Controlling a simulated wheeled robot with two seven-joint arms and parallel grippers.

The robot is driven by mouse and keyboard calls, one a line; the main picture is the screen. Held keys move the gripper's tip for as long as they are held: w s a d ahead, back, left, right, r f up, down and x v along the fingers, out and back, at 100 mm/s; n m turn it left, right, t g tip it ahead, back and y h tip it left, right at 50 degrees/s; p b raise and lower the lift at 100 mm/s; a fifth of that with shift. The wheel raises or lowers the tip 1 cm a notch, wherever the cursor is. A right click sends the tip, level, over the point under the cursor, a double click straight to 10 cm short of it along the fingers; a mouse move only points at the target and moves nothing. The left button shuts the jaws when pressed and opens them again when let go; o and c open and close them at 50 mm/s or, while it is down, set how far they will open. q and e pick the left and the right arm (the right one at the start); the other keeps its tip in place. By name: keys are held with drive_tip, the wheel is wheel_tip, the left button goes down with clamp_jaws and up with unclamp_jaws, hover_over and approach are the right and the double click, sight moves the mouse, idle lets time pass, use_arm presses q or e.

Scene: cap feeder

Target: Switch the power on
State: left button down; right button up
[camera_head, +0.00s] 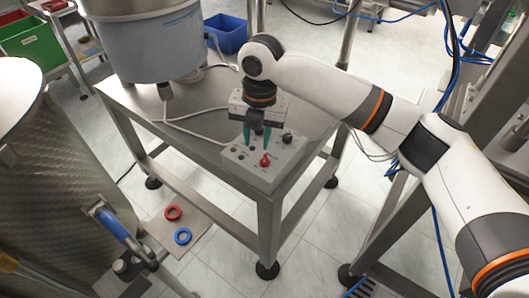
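A light grey control box (250,172) sits on the front corner of the metal table. A red knob (265,160) is on its front right, and a black knob (287,138) is on its right rear. Small buttons show on its left part, too small to read. My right gripper (257,142) points down over the box, its two green fingers apart with nothing seen between them. The fingertips are just behind the red knob in the picture; I cannot tell whether they touch the box. The switch position cannot be read. My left gripper is not in view.
A large round feeder bowl (150,45) stands on the table (190,128), with a white cable (190,132) running to the box. A red ring (173,213) and a blue ring (182,236) lie on a floor plate. Green and blue bins stand at the back.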

sight(265, 158)
wheel_tip(265, 158, up, 3)
drive_tip(key=w+d+n, duration=0.1)
drive_tip(key=w+d, duration=0.1)
drive_tip(key=shift+h, duration=0.4)
wheel_tip(265, 158, down, 11)
drive_tip(key=shift+w+a+f, duration=0.1)
drive_tip(key=shift+a+f, duration=0.05)
drive_tip(key=shift+f, duration=0.05)
clamp_jaws()
